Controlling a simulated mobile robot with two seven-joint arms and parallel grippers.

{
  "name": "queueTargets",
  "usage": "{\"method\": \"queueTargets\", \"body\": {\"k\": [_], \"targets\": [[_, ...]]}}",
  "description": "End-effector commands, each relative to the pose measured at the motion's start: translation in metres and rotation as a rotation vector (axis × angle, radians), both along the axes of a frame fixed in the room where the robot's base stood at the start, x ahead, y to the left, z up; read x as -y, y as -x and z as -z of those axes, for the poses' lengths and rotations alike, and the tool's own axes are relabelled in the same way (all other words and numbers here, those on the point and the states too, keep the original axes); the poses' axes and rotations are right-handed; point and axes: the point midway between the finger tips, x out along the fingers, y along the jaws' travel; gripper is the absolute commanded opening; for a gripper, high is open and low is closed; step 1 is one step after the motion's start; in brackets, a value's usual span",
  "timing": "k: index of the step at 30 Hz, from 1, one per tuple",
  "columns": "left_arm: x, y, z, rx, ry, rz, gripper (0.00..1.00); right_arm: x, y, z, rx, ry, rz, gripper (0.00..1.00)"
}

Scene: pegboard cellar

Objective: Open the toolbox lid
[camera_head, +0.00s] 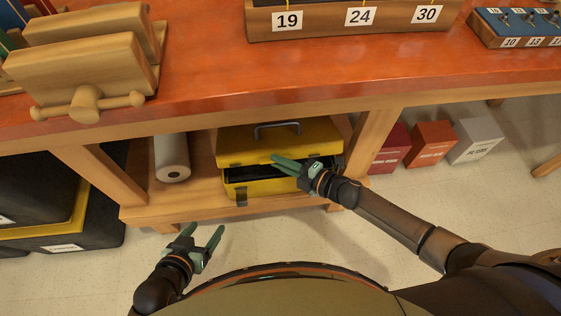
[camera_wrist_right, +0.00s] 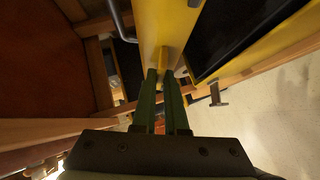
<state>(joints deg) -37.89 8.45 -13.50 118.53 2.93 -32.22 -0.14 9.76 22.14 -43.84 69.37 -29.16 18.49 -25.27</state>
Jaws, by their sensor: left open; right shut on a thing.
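The yellow toolbox (camera_head: 235,188) sits on the low wooden shelf under the workbench. Its lid (camera_head: 240,145), with a dark grey handle (camera_head: 277,129), is partly raised, and a dark gap shows between lid and body. My right gripper (camera_head: 279,164) is at the lid's front edge. In the right wrist view its green fingers (camera_wrist_right: 166,82) are shut on a small yellow tab (camera_wrist_right: 167,62) of the lid. The black opening (camera_wrist_right: 235,35) shows beside it. My left gripper (camera_head: 203,238) is open and empty, low in front of the shelf, apart from the toolbox.
Red and white boxes (camera_head: 431,143) stand right of the bench leg. The floor in front is clear.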

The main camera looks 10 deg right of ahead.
Motion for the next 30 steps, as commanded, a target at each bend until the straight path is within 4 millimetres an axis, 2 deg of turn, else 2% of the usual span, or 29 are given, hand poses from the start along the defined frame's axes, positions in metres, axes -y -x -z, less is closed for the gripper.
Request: {"method": "queueTargets", "body": {"k": [1, 18, 30], "targets": [[0.0, -0.001, -0.005, 0.001, 0.001, 0.001, 0.72, 0.0, -0.004, -0.008, 0.008, -0.001, 0.0, 0.0], [0.003, -0.002, -0.022, 0.002, 0.004, 0.003, 0.72, 0.001, -0.024, -0.036, 0.013, 0.0, 0.001, 0.0], [0.005, -0.003, -0.024, 0.002, 0.008, 0.003, 0.72, 0.001, -0.03, -0.042, 0.013, -0.001, 0.002, 0.0]]}}
